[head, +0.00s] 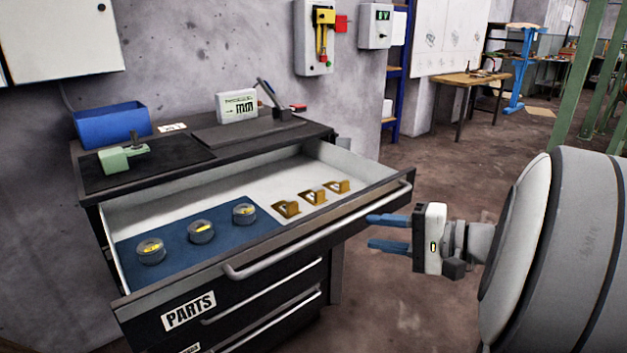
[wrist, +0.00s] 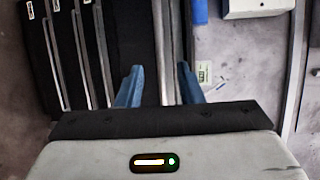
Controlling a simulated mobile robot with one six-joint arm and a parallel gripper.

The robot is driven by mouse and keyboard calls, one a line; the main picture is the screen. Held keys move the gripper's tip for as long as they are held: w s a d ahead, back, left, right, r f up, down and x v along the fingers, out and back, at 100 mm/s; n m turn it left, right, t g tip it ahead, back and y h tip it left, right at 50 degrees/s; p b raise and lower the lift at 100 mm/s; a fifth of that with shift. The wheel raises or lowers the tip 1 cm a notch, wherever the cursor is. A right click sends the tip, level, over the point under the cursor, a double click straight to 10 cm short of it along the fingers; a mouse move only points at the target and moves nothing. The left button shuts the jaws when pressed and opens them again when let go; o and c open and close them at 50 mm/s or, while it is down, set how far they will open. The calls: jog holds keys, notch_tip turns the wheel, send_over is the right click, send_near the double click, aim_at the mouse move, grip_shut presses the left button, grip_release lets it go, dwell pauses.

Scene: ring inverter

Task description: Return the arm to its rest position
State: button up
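My gripper (head: 388,232) has two blue fingers and a white and black body. In the head view it is at the right, in front of the cabinet, with its fingers pointing left toward the drawer handle (head: 320,230). In the wrist view my gripper (wrist: 158,86) has its fingers clearly apart with nothing held between them. The drawer handle's bar (wrist: 168,50) shows between and beyond the fingers in the wrist view. Whether the fingers touch it cannot be told. My arm's thick white and grey links fill the right edge of the head view.
The open PARTS drawer (head: 215,293) holds several round pieces on a blue mat (head: 178,246) and gold brackets (head: 313,197). On the cabinet top stand a blue bin (head: 110,125), a green tool (head: 122,158) and a small display (head: 237,106). Floor right of the cabinet is clear.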

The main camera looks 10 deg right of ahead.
jog(key=s+a+r+n+g+h+p, duration=0.45)
jog(key=s+a+g+p, duration=0.45)
jog(key=p, duration=0.5)
notch_tip(320, 180, up, 8)
jog(key=s+d+n+t+h+p, duration=0.1)
jog(key=s+n+h+p, duration=0.1)
jog(key=n+h+p, duration=0.2)
jog(key=h+p, duration=0.3)
jog(key=p, duration=0.3)
jog(key=shift+d+t+h, duration=0.25)
jog(key=shift+t+h, duration=0.05)
jog(key=shift+h, duration=0.05)
